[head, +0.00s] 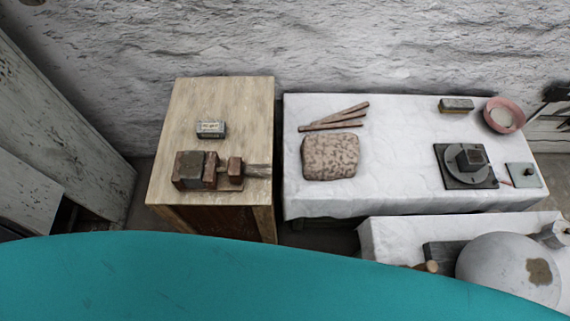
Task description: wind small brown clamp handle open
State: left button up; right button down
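A clamp-like set of brown blocks (208,171) sits on the front part of the wooden bench, left of centre in the head view. Neither of my grippers is in view.
The wooden bench (222,100) also holds a small labelled box (211,129). The white-covered table (400,125) carries a mottled slab (330,156), sticks (335,118), a pink bowl (503,115) and a dark square stand (466,165). A large sphere (500,265) sits front right.

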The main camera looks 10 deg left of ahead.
aim_at(248, 169)
jog(key=j+z, duration=0.3)
jog(key=z, duration=0.15)
jog(key=k+j+z, duration=0.2)
jog(key=z, duration=0.25)
jog(key=k+j+z, duration=0.15)
jog(key=j+z, duration=0.25)
jog(key=k+j, duration=0.25)
jog(key=i, duration=0.45)
